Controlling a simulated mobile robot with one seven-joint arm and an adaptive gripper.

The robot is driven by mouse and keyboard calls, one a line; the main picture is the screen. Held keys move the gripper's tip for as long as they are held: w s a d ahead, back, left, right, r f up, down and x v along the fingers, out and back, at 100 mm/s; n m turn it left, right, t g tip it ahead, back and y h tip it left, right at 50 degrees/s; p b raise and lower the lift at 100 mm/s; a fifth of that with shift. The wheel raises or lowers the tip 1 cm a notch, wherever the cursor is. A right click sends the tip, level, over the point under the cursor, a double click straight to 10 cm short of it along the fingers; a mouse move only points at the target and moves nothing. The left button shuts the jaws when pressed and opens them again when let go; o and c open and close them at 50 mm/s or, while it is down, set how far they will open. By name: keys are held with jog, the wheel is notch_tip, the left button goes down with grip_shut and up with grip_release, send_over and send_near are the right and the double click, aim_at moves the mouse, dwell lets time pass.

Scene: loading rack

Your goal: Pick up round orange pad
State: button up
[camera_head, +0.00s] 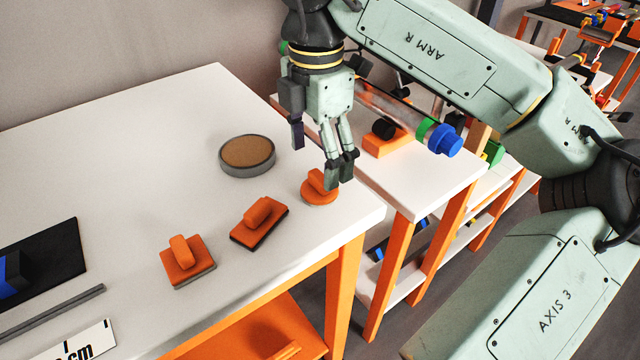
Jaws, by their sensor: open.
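The round orange pad (318,197) lies on the white tabletop (130,150) near its right corner. It has a round base with an upright orange handle, and a gripper finger partly hides the handle. My gripper (322,158) points down from above with its fingers apart. One finger is close to the pad's handle at its right, and the other is higher up and to the left. I cannot tell whether the right finger touches the handle. Nothing is held.
A rectangular orange pad (259,223) and a square orange pad (187,262) lie to the left. A round grey dish with a brown top (247,153) stands behind. A second white table (425,185) holds a tube with a blue cap (445,141). The left tabletop is mostly clear.

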aim_at(320, 176)
jog(key=shift+d+f+p, duration=0.15)
jog(key=shift+f+p, duration=0.2)
jog(key=shift+f, duration=0.95)
jog(key=shift+d+f+p, duration=0.1)
jog(key=shift+f+p, duration=0.25)
jog(key=shift+f, duration=0.9)
jog(key=c, duration=1.2)
